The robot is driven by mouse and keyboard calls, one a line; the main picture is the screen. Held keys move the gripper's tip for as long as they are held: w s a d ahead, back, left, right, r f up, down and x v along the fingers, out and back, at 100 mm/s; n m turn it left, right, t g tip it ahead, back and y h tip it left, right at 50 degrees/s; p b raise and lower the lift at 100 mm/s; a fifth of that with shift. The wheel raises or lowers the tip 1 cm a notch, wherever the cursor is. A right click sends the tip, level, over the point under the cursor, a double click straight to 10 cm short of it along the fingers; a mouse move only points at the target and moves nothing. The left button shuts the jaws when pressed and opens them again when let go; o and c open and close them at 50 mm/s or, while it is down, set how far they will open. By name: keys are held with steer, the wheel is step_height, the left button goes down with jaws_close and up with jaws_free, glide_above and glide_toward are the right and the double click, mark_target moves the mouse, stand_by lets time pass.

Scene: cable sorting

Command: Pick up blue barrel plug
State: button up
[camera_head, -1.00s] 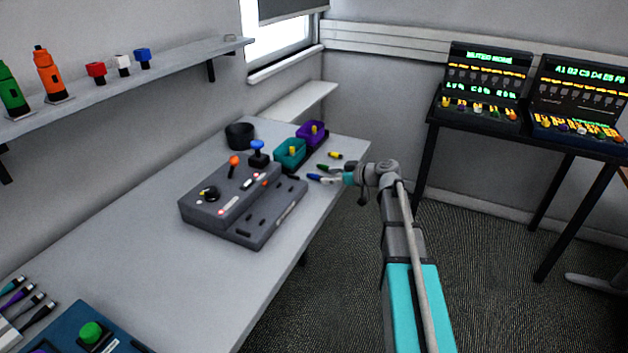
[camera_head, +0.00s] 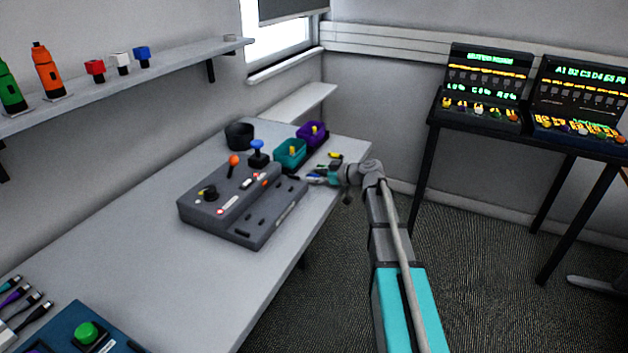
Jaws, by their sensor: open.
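The blue barrel plug (camera_head: 310,178) lies on the grey table near its right edge, beside the dark console; only a small part shows. My gripper (camera_head: 318,176) is open and down at the plug, coming in from the right. Its fingers cover most of the plug, and I cannot tell whether they touch it. Behind the gripper a small yellow plug (camera_head: 335,155) lies on the table. The green plug near it is largely hidden by the gripper.
The dark console (camera_head: 235,205) with an orange-topped lever stands left of the gripper. A teal box (camera_head: 290,153), a purple box (camera_head: 313,134) and a black round cup (camera_head: 239,136) stand behind.

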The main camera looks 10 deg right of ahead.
stand_by(0.5)
jaws_close()
